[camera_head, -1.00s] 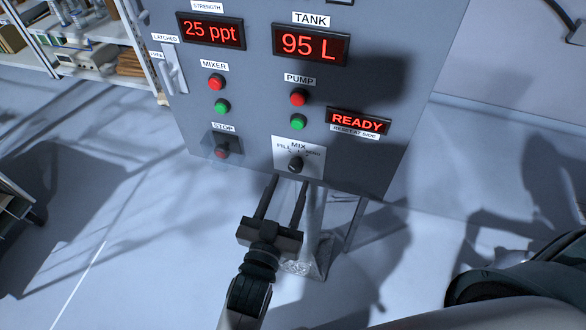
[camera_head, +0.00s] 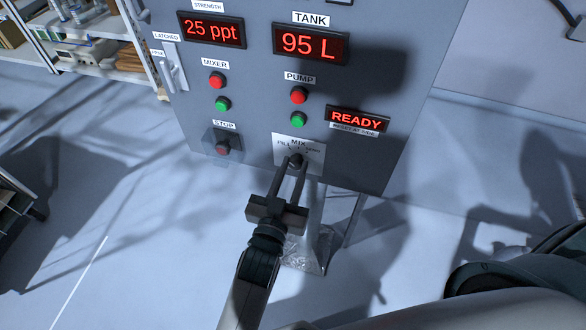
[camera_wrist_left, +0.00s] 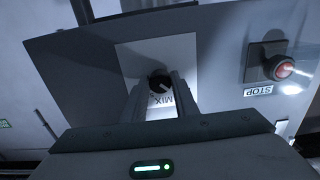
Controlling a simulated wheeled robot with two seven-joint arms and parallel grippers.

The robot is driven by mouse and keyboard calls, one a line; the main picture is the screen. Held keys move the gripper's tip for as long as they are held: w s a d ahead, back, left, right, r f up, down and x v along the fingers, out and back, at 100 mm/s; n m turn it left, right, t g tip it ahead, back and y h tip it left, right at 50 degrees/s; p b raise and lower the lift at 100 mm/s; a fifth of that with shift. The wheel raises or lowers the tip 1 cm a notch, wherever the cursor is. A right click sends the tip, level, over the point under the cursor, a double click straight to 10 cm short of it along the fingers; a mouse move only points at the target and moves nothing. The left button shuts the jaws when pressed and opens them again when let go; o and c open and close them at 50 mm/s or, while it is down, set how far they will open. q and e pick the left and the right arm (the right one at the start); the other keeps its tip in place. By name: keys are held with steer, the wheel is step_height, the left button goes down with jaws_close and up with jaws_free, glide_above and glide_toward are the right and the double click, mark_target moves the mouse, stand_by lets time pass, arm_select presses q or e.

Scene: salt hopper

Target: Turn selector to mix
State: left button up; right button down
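The selector is a black knob (camera_wrist_left: 160,82) on a white plate (camera_head: 313,152) low on the grey control panel (camera_head: 250,110). The plate reads FILL, MIX and a third, partly unreadable word. My left gripper (camera_head: 293,163) is at the knob, its two fingers reaching up to it in the head view. In the left wrist view the fingers (camera_wrist_left: 165,98) lie on either side of the knob with light showing between them; I cannot tell whether they touch it. The knob's pointer direction is not clear. My right gripper is not in view.
A red stop button (camera_head: 222,148) sits left of the selector plate. Red and green mixer and pump buttons are above. Displays read 25 ppt (camera_head: 212,30), 95 L (camera_head: 311,43) and READY (camera_head: 357,121).

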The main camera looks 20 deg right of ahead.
arm_select(q)
steer(key=shift+m, duration=0.3)
steer(key=shift+m+p, duration=0.45)
steer(key=shift+m, duration=0.05)
steer(key=shift+r+m+p, duration=0.1)
steer(key=shift+m+p, duration=0.4)
steer(key=shift+m, duration=0.5)
steer(key=m+p, duration=0.1)
steer(key=m, duration=0.2)
steer(key=shift+m, duration=1.1)
steer(key=o, duration=1.1)
